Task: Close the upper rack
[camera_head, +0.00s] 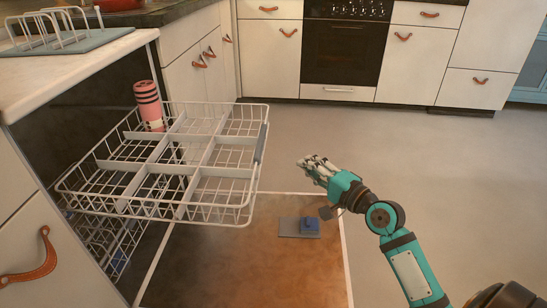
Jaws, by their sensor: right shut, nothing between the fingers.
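The upper rack (190,171) is a white wire basket with several compartments, pulled out of the dishwasher on the left. A grey handle (261,143) sits on its right edge. A pink striped cup (149,106) stands in a back-left part of the rack. My right gripper (304,163) is shut and empty, to the right of the rack's handle and apart from it, above the open door. My left gripper is out of view.
The dishwasher door (225,262) lies open below the rack, with a small blue item (310,224) on it. The lower rack (112,245) is partly hidden inside. A dish rack (58,32) stands on the left counter. An oven (346,52) is at the back. Floor to the right is clear.

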